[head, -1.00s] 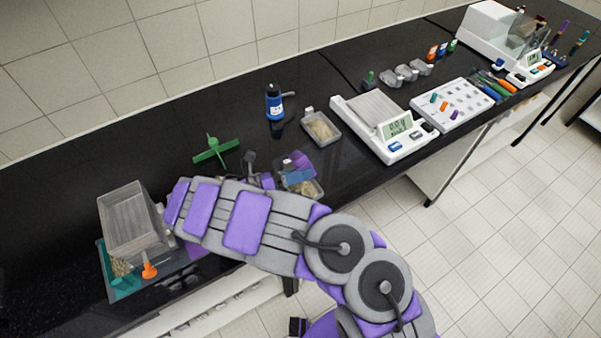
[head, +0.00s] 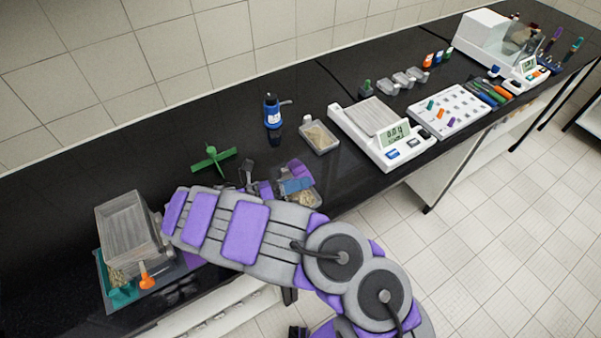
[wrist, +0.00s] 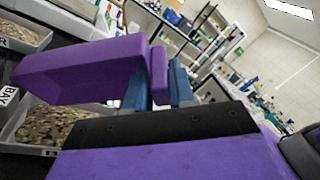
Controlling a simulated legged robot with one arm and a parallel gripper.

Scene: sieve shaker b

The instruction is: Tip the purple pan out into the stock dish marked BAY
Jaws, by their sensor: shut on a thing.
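The purple pan (wrist: 85,70) is held by its end between the blue jaws of my gripper (wrist: 160,88). In the wrist view, the stock dish marked BAY (wrist: 14,130) lies at the lower left, below and beside the pan, with brownish grains in it. In the head view, the purple pan (head: 299,169) and my gripper (head: 295,186) are over a grain-holding dish (head: 313,203) near the bench's front edge. The pan looks tilted in the head view, but its inside is hidden and I cannot tell whether it holds anything.
Another grain dish (head: 319,137) stands behind, beside a blue bottle (head: 272,111). A green spidery part (head: 214,158) lies behind my arm. A grey bin (head: 127,232) stands at the left.

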